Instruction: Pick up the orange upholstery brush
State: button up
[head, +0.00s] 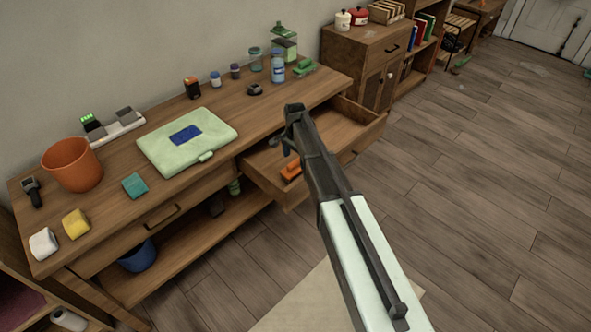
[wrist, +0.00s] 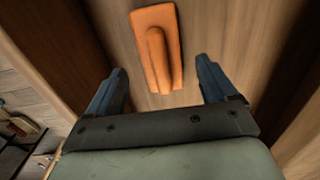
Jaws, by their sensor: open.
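The orange upholstery brush (wrist: 156,35) lies on the bottom of an open wooden drawer (head: 262,178). In the head view the brush (head: 291,170) shows only partly, beside my arm, which covers the rest. In the wrist view it has a flat base with a raised ridge-like handle along it. My gripper (wrist: 166,85) is open and empty, with the brush ahead of and between the lines of its two fingers, not held. In the head view the gripper (head: 287,145) is over the drawer, its fingers partly hidden by the arm.
Drawer walls (wrist: 60,60) rise on both sides of the gripper. The desk top (head: 240,108) behind holds a pale green case (head: 165,150), an orange pot (head: 72,165) and several small bottles. A cabinet (head: 365,65) stands beyond.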

aim_at(295, 161)
notch_tip(295, 161, down, 5)
dwell(0.3)
jog(key=c, duration=1.2)
